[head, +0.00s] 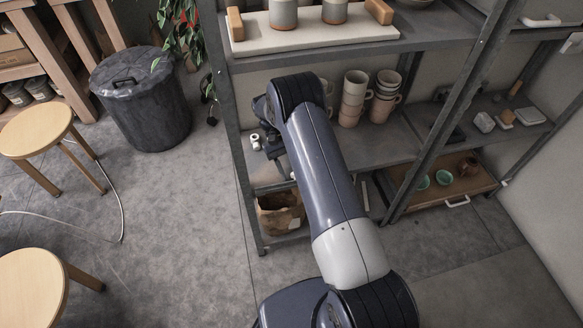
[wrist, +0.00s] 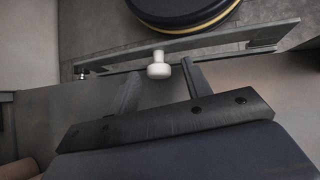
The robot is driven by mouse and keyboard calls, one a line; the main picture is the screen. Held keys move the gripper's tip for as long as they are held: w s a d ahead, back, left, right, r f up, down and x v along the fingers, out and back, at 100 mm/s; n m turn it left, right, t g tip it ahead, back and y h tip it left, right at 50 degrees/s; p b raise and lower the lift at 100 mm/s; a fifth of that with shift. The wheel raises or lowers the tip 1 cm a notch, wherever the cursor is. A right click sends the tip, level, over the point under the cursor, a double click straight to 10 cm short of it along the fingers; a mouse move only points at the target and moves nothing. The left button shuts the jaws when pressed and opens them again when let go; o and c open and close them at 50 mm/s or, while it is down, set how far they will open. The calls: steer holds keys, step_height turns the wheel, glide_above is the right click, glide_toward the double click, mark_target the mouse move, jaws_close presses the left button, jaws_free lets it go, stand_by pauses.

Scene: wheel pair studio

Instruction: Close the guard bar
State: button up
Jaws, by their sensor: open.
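The guard bar (wrist: 215,48) is a long flat grey metal strip that runs across the upper part of the wrist view. A white round knob (wrist: 158,70) sticks out from it towards me. My gripper (wrist: 160,80) is open, with one finger on either side of the knob in the picture. I cannot tell whether either finger touches it. In the head view my gripper (head: 268,142) is at the left side of the rack, mostly hidden by my arm. A small white piece (head: 255,141) shows beside it, and the bar itself is not clear there.
The metal rack's left post (head: 236,150) stands close to my gripper. Stacked cups (head: 354,95) stand on the middle shelf. A drawer with bowls (head: 455,184) is out at lower right. A dark bin (head: 141,100) and stools (head: 36,130) stand left, with open floor between.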

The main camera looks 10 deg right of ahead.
steer(key=v, duration=1)
steer(key=shift+w+r, duration=0.25)
